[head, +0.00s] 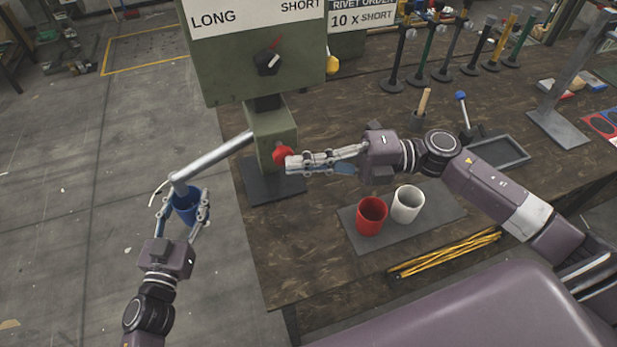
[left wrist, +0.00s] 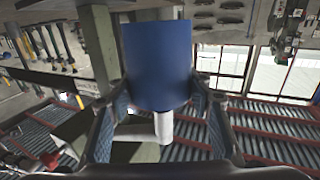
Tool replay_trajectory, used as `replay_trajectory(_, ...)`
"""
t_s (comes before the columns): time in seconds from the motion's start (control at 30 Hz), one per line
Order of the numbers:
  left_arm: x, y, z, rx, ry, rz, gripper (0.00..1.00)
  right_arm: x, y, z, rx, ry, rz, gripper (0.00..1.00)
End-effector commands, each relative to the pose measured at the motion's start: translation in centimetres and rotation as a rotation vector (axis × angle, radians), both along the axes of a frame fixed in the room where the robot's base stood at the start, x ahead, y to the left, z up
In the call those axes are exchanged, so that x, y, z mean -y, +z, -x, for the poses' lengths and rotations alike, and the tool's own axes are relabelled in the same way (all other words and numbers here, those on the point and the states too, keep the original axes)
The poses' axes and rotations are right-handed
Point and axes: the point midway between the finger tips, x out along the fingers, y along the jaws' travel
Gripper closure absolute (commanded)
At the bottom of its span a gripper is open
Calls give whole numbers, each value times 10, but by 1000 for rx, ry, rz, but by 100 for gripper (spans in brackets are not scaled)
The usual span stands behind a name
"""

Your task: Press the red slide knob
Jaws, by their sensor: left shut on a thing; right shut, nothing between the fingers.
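The red slide knob (head: 282,155) sticks out of the right side of the green press's lower block (head: 270,127). My right gripper (head: 294,162) is shut and empty, its fingertips at the knob's right side; whether they touch it I cannot tell. My left gripper (head: 183,214) is shut on a blue cup (head: 187,203), held upright off the table's left edge, under the end of the press's grey pipe (head: 212,156). The cup also shows in the left wrist view (left wrist: 157,65). The cup's contents are hidden. The black dial (head: 267,63) has a red pointer towards SHORT.
A red cup (head: 371,216) and a white cup (head: 407,204) stand on a grey mat (head: 436,219) below my right forearm. Yellow rods (head: 445,254) lie at the table's front edge. A dark tray (head: 500,153) and several coloured-handled tools stand further back.

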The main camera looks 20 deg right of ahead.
Motion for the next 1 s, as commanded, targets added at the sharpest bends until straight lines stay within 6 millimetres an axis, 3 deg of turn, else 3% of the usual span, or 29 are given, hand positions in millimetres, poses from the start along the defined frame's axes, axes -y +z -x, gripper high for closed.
replay_trajectory(0.33,0,1,0,1,0,0,77,2,2,2,3,-10,-2,100)
replay_trajectory(0.63,0,0,0,1,0,0,77,2,0,41,-1,-5,1,100)
replay_trajectory(1.0,0,0,0,1,0,0,77,75,-1,60,-1,-5,2,100)
